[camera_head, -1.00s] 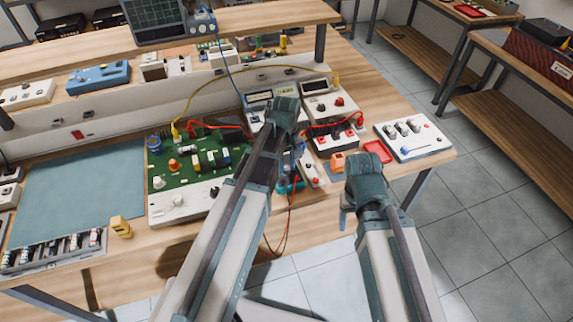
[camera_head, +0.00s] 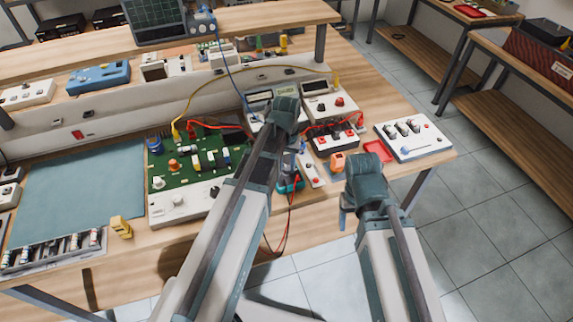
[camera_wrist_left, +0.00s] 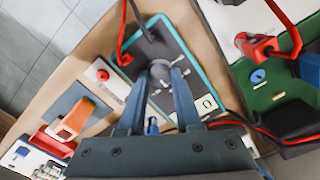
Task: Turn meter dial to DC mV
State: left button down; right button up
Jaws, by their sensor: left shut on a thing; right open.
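The meter (camera_wrist_left: 185,52) is a dark grey unit with a teal edge, lying on the bench in the left wrist view. Its round dark dial (camera_wrist_left: 160,70) sits between the fingertips of my left gripper (camera_wrist_left: 161,74), which is shut on it. In the head view the meter (camera_head: 291,185) is mostly hidden behind my left arm; only a teal part shows. The dial marks and pointer setting are not readable. My right gripper (camera_head: 348,212) is beside the bench's front edge, apart from the meter, with its fingers mostly hidden.
A green circuit board (camera_head: 190,180) lies left of the meter, with red leads nearby. A switch box (camera_head: 333,140), an orange block (camera_head: 338,162), a red tray (camera_head: 378,151) and a white panel (camera_head: 412,137) stand right of it. Red and black leads hang over the front edge.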

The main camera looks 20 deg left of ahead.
aim_at(287, 168)
dwell(0.5)
pick_arm(q)
jog(key=c, duration=0.6)
grip_release()
jog(key=shift+r, duration=0.1)
notch_tip(287, 168, up, 14)
jog(key=p, duration=1.4)
jog(key=shift+f, duration=0.2)
jog(key=s+d+f+m+y+b, duration=0.1)
jog(key=s+d+f+m+b, duration=0.2)
jog(key=s+d, duration=0.7)
jog(key=s+m, duration=0.1)
jog(key=s, duration=0.3)
jog(key=shift+s+d, duration=0.35)
